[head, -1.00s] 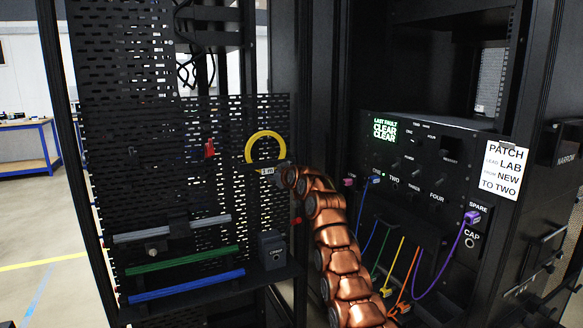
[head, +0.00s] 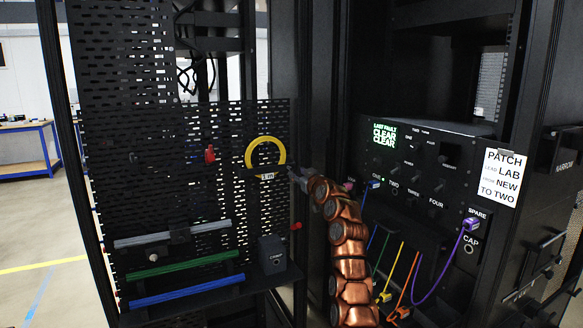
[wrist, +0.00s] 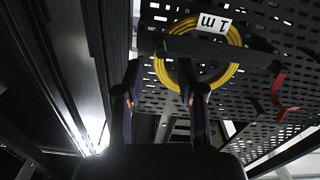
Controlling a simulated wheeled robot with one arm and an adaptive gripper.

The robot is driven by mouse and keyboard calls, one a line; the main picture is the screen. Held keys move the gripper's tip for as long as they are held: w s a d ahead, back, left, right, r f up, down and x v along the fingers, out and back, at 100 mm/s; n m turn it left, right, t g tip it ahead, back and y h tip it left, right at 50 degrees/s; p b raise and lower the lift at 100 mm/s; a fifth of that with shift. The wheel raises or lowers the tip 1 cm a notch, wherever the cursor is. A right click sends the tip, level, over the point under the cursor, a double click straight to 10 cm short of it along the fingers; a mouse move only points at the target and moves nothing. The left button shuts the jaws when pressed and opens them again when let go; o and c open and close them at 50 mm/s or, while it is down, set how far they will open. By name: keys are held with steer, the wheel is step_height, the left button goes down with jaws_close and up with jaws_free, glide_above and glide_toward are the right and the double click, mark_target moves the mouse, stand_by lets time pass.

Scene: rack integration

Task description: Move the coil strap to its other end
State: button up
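A yellow cable coil (head: 251,150) with a white "1 m" label hangs on the black perforated panel (head: 105,120). In the wrist view the coil (wrist: 160,70) has its label (wrist: 215,23) at the top, and a dark band (wrist: 255,55), which may be the coil strap, crosses it. I cannot tell how the band is fastened. My gripper (head: 294,176) is just right of the coil's lower edge in the head view. In the wrist view my gripper (wrist: 162,92) has its two fingers well apart with nothing seen between them; the coil is beyond them.
A red clip (head: 209,154) is on the panel left of the coil. Grey, green (head: 185,263) and blue bars and a small black box (head: 271,254) sit below. At right, a patch unit (head: 420,165) has several coloured cables and a white note (head: 502,177).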

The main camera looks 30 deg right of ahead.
mark_target(291, 169)
steer(key=shift+w+a+r+p, duration=0.1)
steer(key=shift+w+r+p, duration=0.05)
steer(key=shift+w+p, duration=0.35)
steer(key=shift+w, duration=0.2)
steer(key=shift+w+p, duration=0.3)
steer(key=shift+w, duration=0.7)
steer(key=shift+w+p, duration=0.9)
steer(key=shift+p, duration=0.1)
steer(key=shift+w+d+p, duration=0.3)
steer(key=shift+w, duration=0.1)
steer(key=shift+c, duration=0.2)
jaws_close()
